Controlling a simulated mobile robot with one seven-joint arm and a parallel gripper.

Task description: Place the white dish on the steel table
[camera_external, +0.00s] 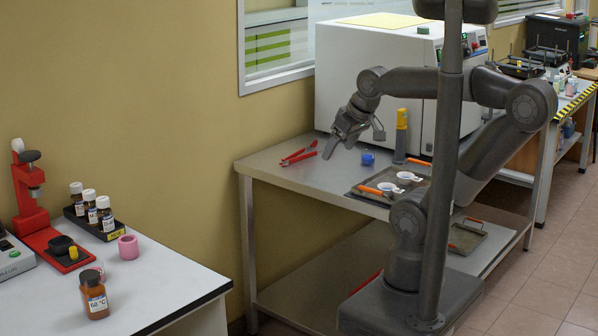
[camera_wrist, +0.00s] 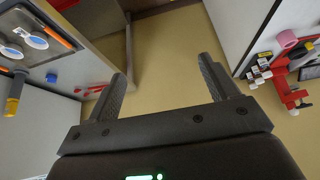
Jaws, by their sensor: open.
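Two small white dishes sit on a dark metal tray (camera_external: 376,199) on the steel table (camera_external: 285,174): one nearer the left (camera_external: 390,188), one farther right (camera_external: 408,177). Both also show in the wrist view's upper left corner, one here (camera_wrist: 37,42) and the other beside it (camera_wrist: 12,52). I cannot tell which one the task means. My gripper (camera_external: 354,147) is open and empty. It hangs above the steel table's back part, left of the dishes and apart from them. In the wrist view nothing is between its fingers (camera_wrist: 163,70) but wall and floor far off.
On the steel table are red-handled tongs (camera_external: 299,157), a blue object (camera_external: 367,158) and a yellow-topped tool (camera_external: 401,135). A large white machine (camera_external: 360,75) stands behind. A white table (camera_external: 150,287) at left holds a red apparatus (camera_external: 45,215), brown bottles and a pink ring (camera_external: 128,247).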

